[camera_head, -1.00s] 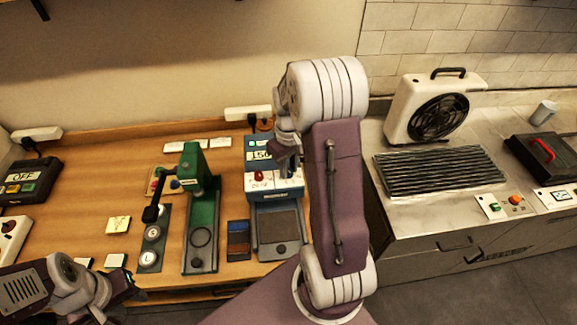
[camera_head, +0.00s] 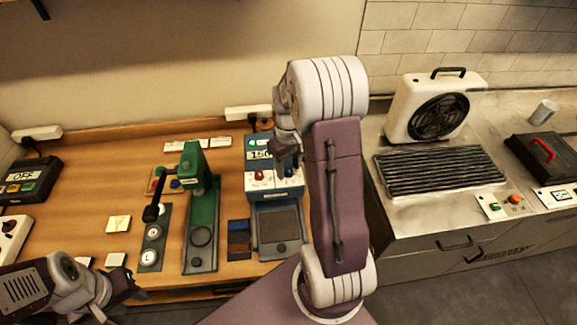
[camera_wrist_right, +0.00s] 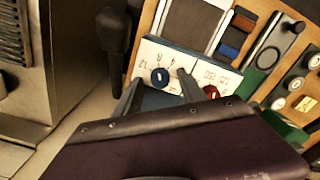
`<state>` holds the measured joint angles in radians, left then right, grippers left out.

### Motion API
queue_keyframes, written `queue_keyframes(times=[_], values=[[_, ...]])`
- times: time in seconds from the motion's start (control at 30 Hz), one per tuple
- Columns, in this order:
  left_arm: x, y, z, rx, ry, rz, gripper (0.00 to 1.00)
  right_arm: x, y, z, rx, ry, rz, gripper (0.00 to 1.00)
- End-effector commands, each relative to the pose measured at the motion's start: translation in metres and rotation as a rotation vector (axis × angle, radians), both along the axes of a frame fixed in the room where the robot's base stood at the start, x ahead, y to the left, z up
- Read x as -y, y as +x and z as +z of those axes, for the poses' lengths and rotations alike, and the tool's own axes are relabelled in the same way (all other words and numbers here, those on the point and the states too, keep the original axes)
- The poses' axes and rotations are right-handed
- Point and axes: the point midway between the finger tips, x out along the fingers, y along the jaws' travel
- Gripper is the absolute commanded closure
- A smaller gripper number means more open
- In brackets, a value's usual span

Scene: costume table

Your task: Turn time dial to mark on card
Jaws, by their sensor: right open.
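The blue press unit (camera_head: 258,141) stands at the right of the wooden table, with a lit display and a white front panel. The panel carries a red dial (camera_head: 259,175), also seen in the right wrist view (camera_wrist_right: 211,92), and a dark blue dial (camera_wrist_right: 160,77). I cannot read which is the time dial or its mark. My right gripper (camera_head: 288,170) is over the panel. In the right wrist view its open fingers (camera_wrist_right: 160,90) stand either side of the blue dial, apparently not gripping it. My left gripper (camera_head: 130,285) is at the lower left, away from the unit.
A green press (camera_head: 203,208) stands left of the unit, and a small tray of blue and brown pieces (camera_head: 238,240) lies between them. White cards (camera_head: 186,146) lie at the back. A metal counter (camera_head: 415,215) with a fan heater (camera_head: 435,107) is to the right.

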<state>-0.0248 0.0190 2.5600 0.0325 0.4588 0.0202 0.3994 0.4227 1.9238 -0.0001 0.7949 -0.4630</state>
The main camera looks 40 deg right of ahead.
Motion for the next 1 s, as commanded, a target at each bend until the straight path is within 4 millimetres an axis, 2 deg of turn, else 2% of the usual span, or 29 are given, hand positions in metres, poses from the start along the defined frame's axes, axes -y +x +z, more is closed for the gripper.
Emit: queue_keyframes(times=[0.07,0.3,0.43,0.6,1.0], values=[[0.000,0.000,-0.002,0.000,0.000,0.000,0.64,0.001,0.001,0.009,0.005,-0.002,0.000,0.52],[0.000,0.000,-0.007,0.000,0.000,0.000,0.64,0.001,0.001,0.062,0.007,-0.003,0.000,0.52],[0.000,0.000,-0.007,0.000,0.000,0.000,0.64,0.001,0.001,0.081,0.006,-0.003,0.000,0.52],[0.000,0.000,-0.008,0.000,0.000,0.000,0.64,0.000,0.000,0.090,0.003,-0.002,0.000,0.52],[0.000,0.000,-0.007,0.000,0.000,0.000,0.64,0.000,0.000,0.089,0.002,-0.001,0.000,0.52]])
